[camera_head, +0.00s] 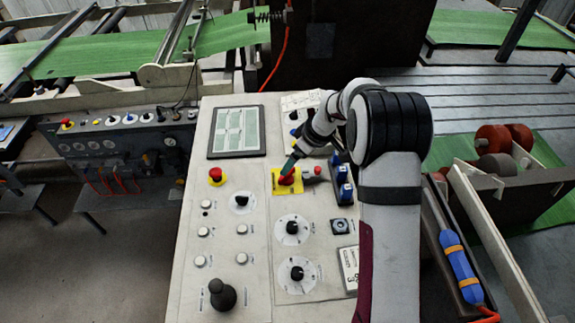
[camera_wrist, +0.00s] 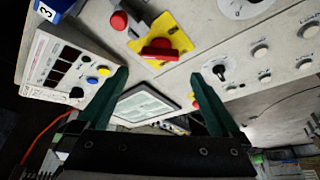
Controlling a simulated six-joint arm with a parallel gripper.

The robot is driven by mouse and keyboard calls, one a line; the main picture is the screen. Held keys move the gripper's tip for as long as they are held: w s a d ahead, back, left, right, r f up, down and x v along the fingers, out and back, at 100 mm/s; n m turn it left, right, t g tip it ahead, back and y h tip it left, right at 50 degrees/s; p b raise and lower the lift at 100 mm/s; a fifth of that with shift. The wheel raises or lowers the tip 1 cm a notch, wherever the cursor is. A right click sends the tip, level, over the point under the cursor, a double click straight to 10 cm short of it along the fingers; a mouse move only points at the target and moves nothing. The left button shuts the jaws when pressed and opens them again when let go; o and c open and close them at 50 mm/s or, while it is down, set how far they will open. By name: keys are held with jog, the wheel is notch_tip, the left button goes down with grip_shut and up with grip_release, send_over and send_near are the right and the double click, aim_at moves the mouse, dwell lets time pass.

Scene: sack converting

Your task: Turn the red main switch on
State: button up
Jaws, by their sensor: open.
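The red main switch (camera_head: 287,180) sits on a yellow plate (camera_head: 277,188) on the pale control panel. In the wrist view the red switch handle (camera_wrist: 158,48) lies roughly crosswise on its yellow plate (camera_wrist: 180,38), just beyond the fingertips. My gripper (camera_head: 291,165) is at the upper edge of the plate in the head view, close to the switch. In the wrist view my gripper (camera_wrist: 160,75) is open, with a dark green finger on each side and nothing between the tips. I cannot tell whether a finger touches the switch.
A red knob (camera_head: 318,171) stands just right of the plate, with blue numbered blocks (camera_head: 343,184) beyond it. A red emergency button on yellow (camera_head: 216,175) is to the left. A screen (camera_head: 237,131) lies above left, and black rotary knobs (camera_head: 292,227) sit below.

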aim_at(288, 180)
jog(key=x, duration=0.8)
jog(key=c, duration=1.1)
jog(key=shift+c, duration=0.2)
